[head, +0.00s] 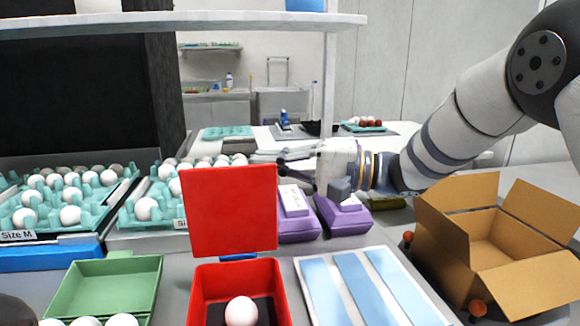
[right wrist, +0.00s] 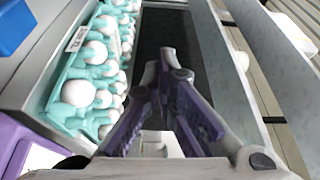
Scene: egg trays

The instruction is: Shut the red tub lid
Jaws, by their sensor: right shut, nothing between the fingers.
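The red tub (head: 197,305) stands at the front middle in the head view, with a white egg (head: 241,311) inside. Its red lid (head: 230,212) stands up, roughly vertical, at the tub's back edge. My right gripper (head: 283,164) is shut and empty by the lid's upper right corner; I cannot tell whether it touches the lid. In the right wrist view my shut right gripper (right wrist: 165,65) points over a dark surface beside an egg tray, and the lid does not show there. My left gripper is not in view.
Egg trays (head: 125,215) stand behind and left of the lid. Purple boxes (head: 343,214) sit right of it. A green container (head: 150,275) is left of the tub; a sheet with blue strips (head: 305,270) and an open cardboard box (head: 440,255) are to the right.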

